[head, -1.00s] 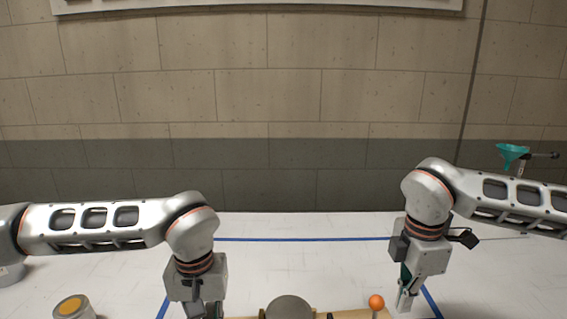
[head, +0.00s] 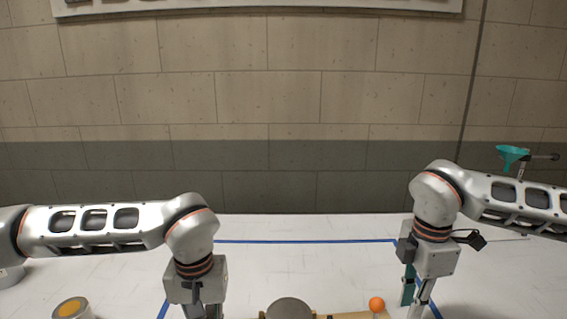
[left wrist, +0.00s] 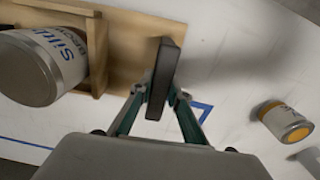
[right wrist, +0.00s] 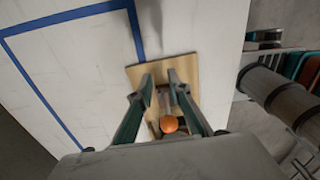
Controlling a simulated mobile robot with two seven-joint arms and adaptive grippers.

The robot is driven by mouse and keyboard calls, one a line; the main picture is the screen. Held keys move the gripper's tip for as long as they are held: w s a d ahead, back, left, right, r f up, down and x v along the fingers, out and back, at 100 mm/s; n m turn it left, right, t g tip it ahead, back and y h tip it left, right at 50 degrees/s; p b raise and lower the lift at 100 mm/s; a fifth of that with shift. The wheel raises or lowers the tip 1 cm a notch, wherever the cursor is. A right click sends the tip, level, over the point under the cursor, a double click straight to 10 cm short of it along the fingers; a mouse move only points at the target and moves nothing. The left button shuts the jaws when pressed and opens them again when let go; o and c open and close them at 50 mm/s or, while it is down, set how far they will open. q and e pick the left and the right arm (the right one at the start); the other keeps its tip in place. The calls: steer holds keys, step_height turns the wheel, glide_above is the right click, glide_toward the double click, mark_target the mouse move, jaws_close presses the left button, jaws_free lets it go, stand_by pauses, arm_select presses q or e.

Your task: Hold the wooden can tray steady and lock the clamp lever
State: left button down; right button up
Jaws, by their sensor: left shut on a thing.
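The wooden can tray (left wrist: 128,25) holds a large grey can (left wrist: 40,62) with a printed label in the left wrist view. My left gripper (left wrist: 162,85) is shut on a dark upright handle (left wrist: 165,60) at the tray's end. In the head view, the tray (head: 345,316) shows only at the bottom edge. The clamp lever has an orange knob (right wrist: 168,124) and a metal shaft; the knob also shows in the head view (head: 376,304). My right gripper (right wrist: 160,78) is open, its fingers either side of the lever in the right wrist view. No contact is visible there.
A can with an orange-yellow lid (head: 72,309) stands at the left on the white table. Blue tape (head: 300,240) marks a rectangle around the tray. Dark cylinders (right wrist: 285,97) lie beyond the table edge.

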step_height(320, 180, up, 11)
steer(key=shift+r, duration=0.2)
steer(key=o, duration=0.6)
steer(key=shift+r, duration=0.2)
steer(key=m+g, duration=0.2)
glide_toward(379, 298)
steer(key=f, duration=0.3)
steer(key=s+f, duration=0.1)
steer(key=f, duration=0.3)
steer(key=s+f, duration=0.1)
steer(key=f, duration=0.3)
steer(key=shift+f, duration=0.2)
jaws_close()
